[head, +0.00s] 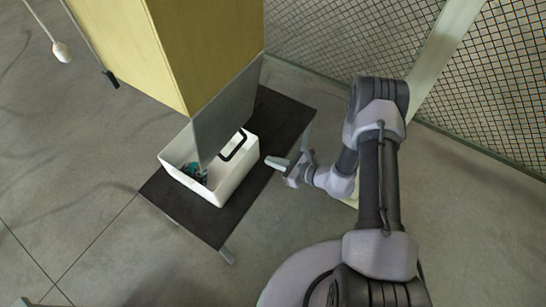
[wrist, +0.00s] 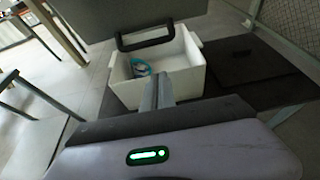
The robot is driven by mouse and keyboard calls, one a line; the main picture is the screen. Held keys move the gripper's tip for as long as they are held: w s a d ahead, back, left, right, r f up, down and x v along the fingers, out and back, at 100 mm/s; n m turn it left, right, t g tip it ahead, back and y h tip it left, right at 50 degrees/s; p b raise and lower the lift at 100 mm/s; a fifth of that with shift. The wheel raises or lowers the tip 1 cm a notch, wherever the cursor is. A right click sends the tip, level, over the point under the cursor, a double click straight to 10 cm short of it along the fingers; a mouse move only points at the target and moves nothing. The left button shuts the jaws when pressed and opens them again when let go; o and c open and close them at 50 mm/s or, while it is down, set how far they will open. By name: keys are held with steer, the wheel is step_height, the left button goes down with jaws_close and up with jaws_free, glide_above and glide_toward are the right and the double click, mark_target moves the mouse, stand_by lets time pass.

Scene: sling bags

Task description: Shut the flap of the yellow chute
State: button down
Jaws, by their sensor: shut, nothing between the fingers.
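The yellow chute (head: 205,50) stands at the upper middle of the head view. Its grey flap (head: 228,108) hangs from the chute's lower edge, open, over a white bin. A black handle (head: 233,146) sits on the flap; it also shows in the wrist view (wrist: 145,38), under the grey flap (wrist: 125,14). My gripper (head: 278,162) is to the right of the bin and handle, apart from both in the head view. In the wrist view its fingers (wrist: 163,88) are together and empty, pointing toward the bin and handle. The chute's mouth is hidden.
The white bin (head: 237,178) holds small teal and dark things (head: 192,172). It stands on a dark platform (head: 205,222). A mesh fence (head: 490,90) with a pale post runs behind my arm. A whitish knob (head: 62,52) hangs at upper left. Floor at lower left is clear.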

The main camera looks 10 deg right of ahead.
steer(key=w+a+b, duration=0.3)
steer(key=w+a, duration=0.3)
steer(key=a, duration=0.1)
steer(key=shift+a+f, duration=0.4)
steer(key=shift+f, duration=0.05)
